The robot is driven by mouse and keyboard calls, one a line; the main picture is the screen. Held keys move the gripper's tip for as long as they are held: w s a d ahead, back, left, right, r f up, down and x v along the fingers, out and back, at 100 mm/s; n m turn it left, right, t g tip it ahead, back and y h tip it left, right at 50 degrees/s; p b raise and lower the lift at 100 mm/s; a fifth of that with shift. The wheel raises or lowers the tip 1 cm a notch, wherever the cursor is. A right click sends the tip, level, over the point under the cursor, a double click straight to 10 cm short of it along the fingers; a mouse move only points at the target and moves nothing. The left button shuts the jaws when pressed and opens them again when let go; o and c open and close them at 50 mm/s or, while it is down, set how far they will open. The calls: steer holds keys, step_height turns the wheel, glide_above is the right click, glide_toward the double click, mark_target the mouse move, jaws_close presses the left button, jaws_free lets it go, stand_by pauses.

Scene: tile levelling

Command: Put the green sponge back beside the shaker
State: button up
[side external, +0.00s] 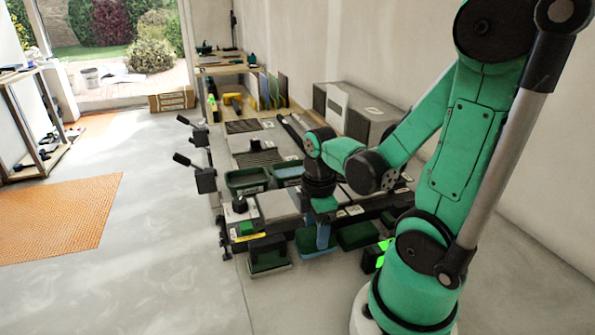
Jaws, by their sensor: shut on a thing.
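My gripper (321,197) is black and points down over the front part of the workbench. It is shut on a small green block (323,205), which looks like the green sponge. The block is just below my wrist, and my gripper hides part of it. A blue upright piece (322,237) shows right below the block; I cannot tell whether they touch. I cannot pick out the shaker for certain; a small dark round-topped item (239,204) stands at the bench's front left.
Green bins (247,180) sit on the bench left of my gripper. Dark green trays (358,236) are at its front edge. A grey boxy unit (362,116) stands behind. An orange mat (60,218) lies on open floor at left.

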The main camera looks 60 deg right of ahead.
steer(key=shift+f, duration=0.9)
steer(key=o, duration=1.4)
steer(key=shift+r, duration=4.05)
steer(key=shift+a, duration=0.1)
steer(key=w+a+m+t, duration=0.2)
steer(key=w+a+r+m+t, duration=0.1)
steer(key=w+a+m+t, duration=0.1)
steer(key=w+a+m, duration=0.1)
steer(key=shift+w+r+h, duration=0.2)
steer(key=shift+w+h, duration=0.15)
steer(key=shift+h, duration=0.05)
steer(key=w+a+m+t, duration=0.1)
steer(key=a+r+m+t, duration=0.1)
steer(key=a, duration=0.1)
steer(key=w+a+r+m+t, duration=0.1)
steer(key=shift+w+a+m+y, duration=0.2)
steer(key=shift+w+m+y, duration=0.15)
steer(key=shift+m+y, duration=0.05)
